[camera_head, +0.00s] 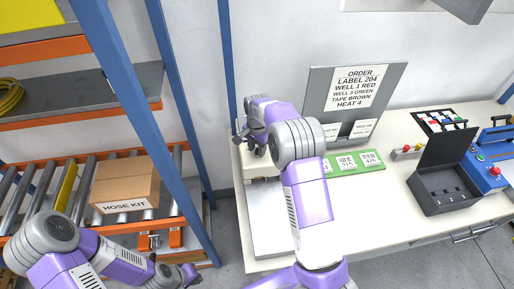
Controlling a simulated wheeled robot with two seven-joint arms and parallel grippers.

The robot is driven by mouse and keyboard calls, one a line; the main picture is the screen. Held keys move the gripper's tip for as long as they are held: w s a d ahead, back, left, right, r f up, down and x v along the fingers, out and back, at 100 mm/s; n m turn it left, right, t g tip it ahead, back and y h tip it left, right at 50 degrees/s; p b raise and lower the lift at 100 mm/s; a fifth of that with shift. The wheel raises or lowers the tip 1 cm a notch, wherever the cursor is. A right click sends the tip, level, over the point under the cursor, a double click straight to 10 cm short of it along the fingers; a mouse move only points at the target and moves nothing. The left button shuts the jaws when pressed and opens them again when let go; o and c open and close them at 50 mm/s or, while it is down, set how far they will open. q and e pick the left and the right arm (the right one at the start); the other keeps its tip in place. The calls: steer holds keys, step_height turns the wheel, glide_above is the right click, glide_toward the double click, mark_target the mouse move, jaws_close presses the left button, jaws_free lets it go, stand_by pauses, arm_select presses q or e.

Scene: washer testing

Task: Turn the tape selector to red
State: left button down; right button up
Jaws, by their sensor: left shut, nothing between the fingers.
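I cannot make out the tape selector; my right arm covers part of the bench's left end. My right gripper (255,146) is over that end, beside a pale machine (263,169) mostly hidden behind the arm. Its fingers are small and dark, and I cannot tell whether they are open or touch anything. My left gripper (186,276) is low at the bottom left, shut and empty, away from the bench. A sign (358,87) on a grey panel reads ORDER, LABEL 204, WELL 1 RED, WELL 3 GREEN, TAPE BROWN, HEAT 4.
A green card strip (371,161) lies on the white bench (370,215). An open black case (446,185), a blue device (489,165) and a dark rack (447,121) are at right. A HOSE KIT box (125,186) sits on the roller shelf. A blue post (226,60) stands left of the bench.

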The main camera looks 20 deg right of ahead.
mark_target(257, 149)
step_height(257, 149, up, 8)
steer(key=shift+f, duration=0.2)
stand_by(0.3)
